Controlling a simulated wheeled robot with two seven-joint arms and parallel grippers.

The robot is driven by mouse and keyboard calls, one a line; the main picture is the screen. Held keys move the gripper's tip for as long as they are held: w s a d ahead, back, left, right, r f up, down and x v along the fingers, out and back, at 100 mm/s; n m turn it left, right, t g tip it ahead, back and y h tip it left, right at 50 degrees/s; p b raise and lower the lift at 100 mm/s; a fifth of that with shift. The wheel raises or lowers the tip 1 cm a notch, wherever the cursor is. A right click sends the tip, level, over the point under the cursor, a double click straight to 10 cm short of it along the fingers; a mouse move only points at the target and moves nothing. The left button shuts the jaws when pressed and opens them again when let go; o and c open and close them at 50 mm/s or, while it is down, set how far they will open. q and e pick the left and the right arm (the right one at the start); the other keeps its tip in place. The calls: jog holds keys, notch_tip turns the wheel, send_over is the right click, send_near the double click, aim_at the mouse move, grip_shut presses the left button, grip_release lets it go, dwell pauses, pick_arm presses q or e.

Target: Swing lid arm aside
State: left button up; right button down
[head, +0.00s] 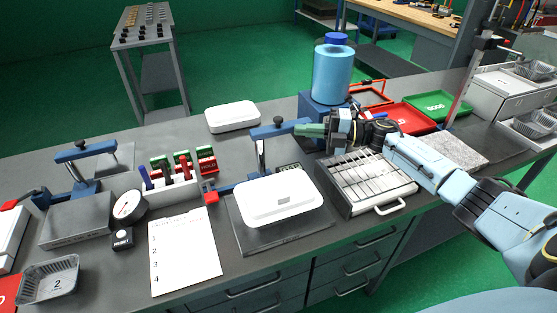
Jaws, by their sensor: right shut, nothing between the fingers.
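The blue lid arm (268,132) with a black knob stands on an upright post behind a white lidded container (282,200). The container sits on a dark plate (240,237). My right gripper (300,131) reaches in from the right, with its greenish fingers shut and empty. Its fingertips are at the right end of the lid arm; I cannot tell whether they touch it. A second blue arm (85,150) with a black knob stands at the left over a grey block (75,222). My left gripper is not in view.
A wire rack tray (393,208) lies below my right arm. A blue bottle (333,75) stands behind the gripper. A white box (233,116) lies behind the lid arm. A gauge (129,207), a numbered sheet (183,253) and a foil tray (50,279) are at left.

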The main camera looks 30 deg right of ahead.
jog(key=shift+w+d+r, duration=0.15)
jog(key=shift+r, duration=0.1)
jog(key=shift+r, duration=0.2)
notch_tip(320, 180, up, 9)
jog(key=shift+p, duration=0.45)
jog(key=shift+s, duration=0.2)
